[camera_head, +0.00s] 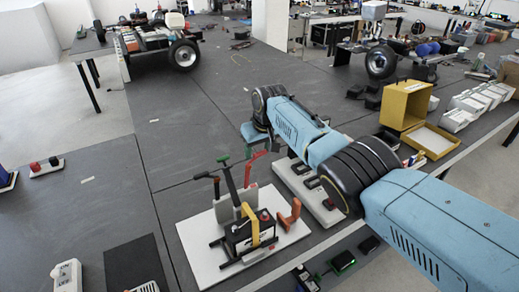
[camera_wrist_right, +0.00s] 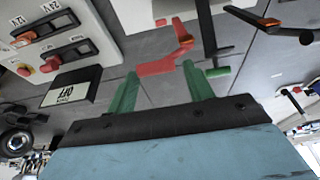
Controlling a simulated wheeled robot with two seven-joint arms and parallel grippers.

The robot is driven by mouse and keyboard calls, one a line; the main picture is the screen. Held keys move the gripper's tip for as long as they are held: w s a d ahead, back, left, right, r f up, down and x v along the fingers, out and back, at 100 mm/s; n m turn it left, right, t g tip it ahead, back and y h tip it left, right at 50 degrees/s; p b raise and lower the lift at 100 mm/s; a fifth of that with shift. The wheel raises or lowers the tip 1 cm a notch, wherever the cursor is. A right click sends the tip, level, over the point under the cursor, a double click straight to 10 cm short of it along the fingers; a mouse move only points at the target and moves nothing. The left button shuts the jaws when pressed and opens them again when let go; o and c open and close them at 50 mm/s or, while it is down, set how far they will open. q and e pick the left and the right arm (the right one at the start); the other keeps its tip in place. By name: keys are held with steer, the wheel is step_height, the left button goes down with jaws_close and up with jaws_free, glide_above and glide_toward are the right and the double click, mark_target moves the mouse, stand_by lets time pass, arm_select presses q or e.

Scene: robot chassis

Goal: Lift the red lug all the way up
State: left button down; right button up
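The red lug (camera_head: 254,163) stands on the lever device on a white base plate (camera_head: 203,262), and it also shows in the right wrist view (camera_wrist_right: 157,66). My right gripper (camera_head: 262,148) comes down from above over the lug. My left gripper is not in view.
A black lever with a green tip (camera_head: 223,158) stands close beside the lug. An orange-red bracket (camera_head: 289,214) is on the same plate. A white switch box (camera_head: 308,190) and an open yellow box (camera_head: 404,105) lie to the right.

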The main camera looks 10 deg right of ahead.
steer(key=shift+o, duration=0.6)
steer(key=shift+f, duration=0.1)
steer(key=shift+s+d, duration=0.1)
steer(key=shift+r+p, duration=0.3)
steer(key=shift+r, duration=0.1)
steer(key=p+v, duration=0.1)
steer(key=v, duration=1.1)
steer(key=shift+r, duration=0.3)
steer(key=shift+s, duration=0.15)
